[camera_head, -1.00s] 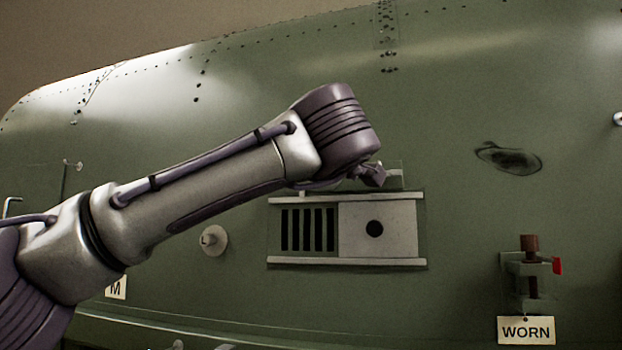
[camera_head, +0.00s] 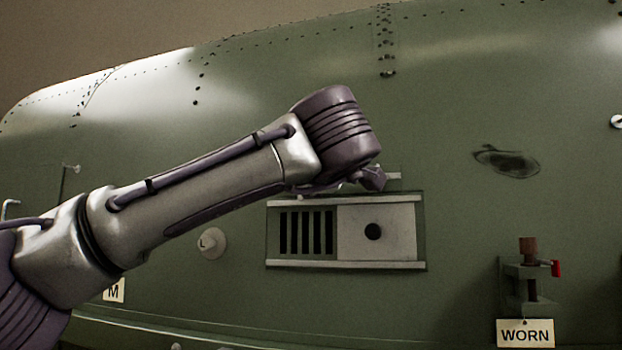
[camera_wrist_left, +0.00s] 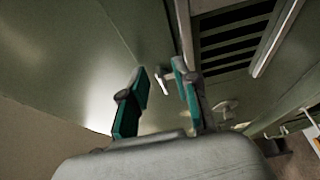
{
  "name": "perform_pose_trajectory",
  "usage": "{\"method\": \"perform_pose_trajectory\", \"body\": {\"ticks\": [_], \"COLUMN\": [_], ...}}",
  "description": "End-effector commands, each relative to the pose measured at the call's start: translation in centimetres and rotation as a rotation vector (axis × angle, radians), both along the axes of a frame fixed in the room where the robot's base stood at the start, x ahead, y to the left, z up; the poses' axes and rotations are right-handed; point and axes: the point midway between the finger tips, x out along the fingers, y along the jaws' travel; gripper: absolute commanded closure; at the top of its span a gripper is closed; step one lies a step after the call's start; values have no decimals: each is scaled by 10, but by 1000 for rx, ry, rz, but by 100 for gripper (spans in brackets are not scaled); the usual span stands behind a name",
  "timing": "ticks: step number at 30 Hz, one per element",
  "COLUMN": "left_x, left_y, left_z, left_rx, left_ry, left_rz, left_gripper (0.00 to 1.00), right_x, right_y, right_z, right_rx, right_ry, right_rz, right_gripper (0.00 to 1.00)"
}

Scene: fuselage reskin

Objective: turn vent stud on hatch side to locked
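The vent (camera_head: 375,264) is a pale framed panel with dark slots at its left and a plate with a round black hole at its right. My left gripper (camera_head: 372,178) is at its upper edge, mostly hidden behind my wrist in the head view. In the left wrist view my left gripper (camera_wrist_left: 161,72) is open, its two green-padded fingers apart. A small stud with a pale crossbar (camera_wrist_left: 165,80) shows between or just beyond the fingertips, beside the vent's frame; contact cannot be told. A small pale bar (camera_head: 394,175) shows beside the gripper in the head view.
A round pale disc (camera_head: 211,243) marked L stands left of the vent. A clamp with a red tab (camera_head: 529,270) and a WORN tag (camera_head: 525,333) are at the right. A dark scuffed patch (camera_head: 510,161) is above. Open green skin surrounds the vent.

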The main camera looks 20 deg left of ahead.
Motion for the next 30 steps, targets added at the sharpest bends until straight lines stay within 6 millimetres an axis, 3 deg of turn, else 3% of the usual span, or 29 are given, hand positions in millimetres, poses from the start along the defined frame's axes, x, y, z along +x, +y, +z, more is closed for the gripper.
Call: {"method": "perform_pose_trajectory", "body": {"ticks": [15, 21, 30], "left_x": [-91, -107, -108], "left_y": [-35, -40, -41], "left_z": [0, 0, 0], "left_rx": [1, 1, 1], "left_ry": [-4, -1, -1], "left_rz": [-3, -1, 0], "left_gripper": [70, 70, 70], "right_x": [1, 1, 1], "right_y": [0, 0, 0], "right_z": [0, 0, 0], "right_rx": [-1, -1, 0], "right_ry": [-1, -1, -1], "right_rz": [0, 0, 0], "right_gripper": [50, 50, 50]}}
